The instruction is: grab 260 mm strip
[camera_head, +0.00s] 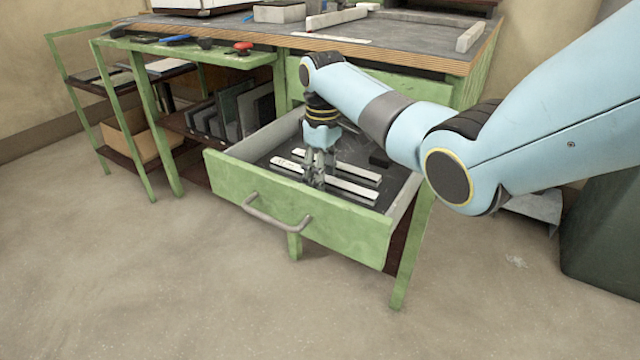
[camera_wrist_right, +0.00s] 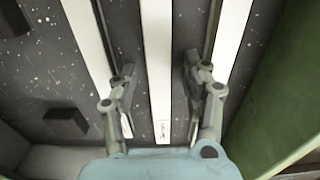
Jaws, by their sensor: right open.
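Several pale strips lie side by side in the open drawer (camera_head: 250,205). The front one (camera_head: 353,188) and a rear one (camera_head: 360,173) show in the head view. The right wrist view shows three: a left strip (camera_wrist_right: 88,35), a middle strip (camera_wrist_right: 157,40) with a small label at its lower end, and a right strip (camera_wrist_right: 232,30). The label is too small to read, so I cannot tell which is 260 mm. My right gripper (camera_head: 317,178) points down into the drawer; its open fingers (camera_wrist_right: 160,88) stand either side of the middle strip, with gaps. My left gripper is out of view.
A black block (camera_head: 380,160) lies at the drawer's back right; it also shows in the wrist view (camera_wrist_right: 66,122). The green drawer front with its handle (camera_head: 276,220) stands close to the strips. Dark plates (camera_head: 240,112) stand on the shelf left of the drawer. The benchtop (camera_head: 400,38) overhangs behind.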

